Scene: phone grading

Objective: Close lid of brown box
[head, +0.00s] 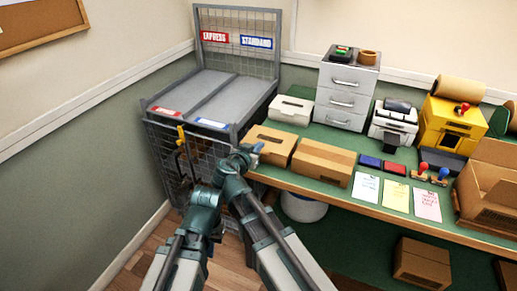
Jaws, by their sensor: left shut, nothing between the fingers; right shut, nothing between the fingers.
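An open brown cardboard box (490,196) stands at the right end of the green-topped bench, cut off by the picture's edge. Its raised panel leans up at the back. Two other brown boxes, a slotted one (268,143) and a taped one (323,163), stand shut on the bench's left part. My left gripper (182,136), with a yellow tip, is shut and empty in front of the wire cart. My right gripper (256,151), with a blue tip, is shut and empty beside the slotted box. I cannot tell whether it touches that box.
A wire cart (215,92) with express and standard signs stands left of the bench. A white box (290,110), grey drawers (343,99), a printer (394,121), a yellow machine (453,124), ink pads (396,168), stamps and notes (397,195) occupy the bench. Another box (423,262) sits below.

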